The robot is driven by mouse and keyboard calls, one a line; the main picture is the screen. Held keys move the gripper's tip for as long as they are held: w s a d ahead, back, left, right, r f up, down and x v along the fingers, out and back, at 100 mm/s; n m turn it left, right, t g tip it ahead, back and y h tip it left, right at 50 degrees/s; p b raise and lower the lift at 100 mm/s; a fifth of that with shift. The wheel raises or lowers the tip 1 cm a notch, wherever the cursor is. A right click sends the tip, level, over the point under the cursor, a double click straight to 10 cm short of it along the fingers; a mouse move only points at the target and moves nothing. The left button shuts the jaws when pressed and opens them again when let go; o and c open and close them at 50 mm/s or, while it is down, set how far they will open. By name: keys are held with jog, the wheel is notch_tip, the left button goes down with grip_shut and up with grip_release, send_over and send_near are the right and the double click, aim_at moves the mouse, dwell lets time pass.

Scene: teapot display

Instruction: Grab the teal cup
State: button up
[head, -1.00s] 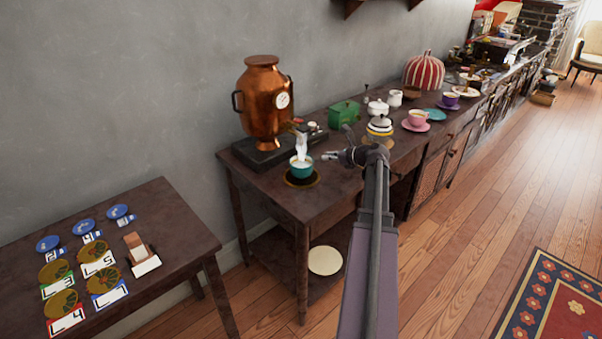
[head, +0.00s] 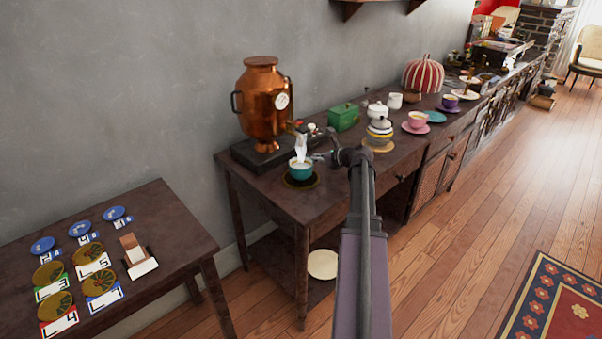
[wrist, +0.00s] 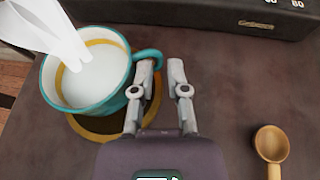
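The teal cup (head: 301,172) stands upright on a dark round coaster (head: 300,182) on the wooden side table, under the spout of the copper urn. In the wrist view, the cup (wrist: 127,96) shows a gold inner band and pale contents, with white steam or liquid over it. Its handle (wrist: 150,56) points right, towards my gripper. My gripper (wrist: 162,68) has its two fingers apart, with the left fingertip beside or overlapping the handle; I cannot tell if they touch. It also shows in the head view (head: 320,157), just right of the cup.
The copper urn (head: 262,100) stands on a dark base (head: 250,154) behind the cup. A wooden spoon (wrist: 271,145) lies right of my gripper.

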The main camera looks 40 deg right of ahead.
jog(key=shift+b+x, duration=0.45)
jog(key=shift+x, duration=1.15)
grip_shut()
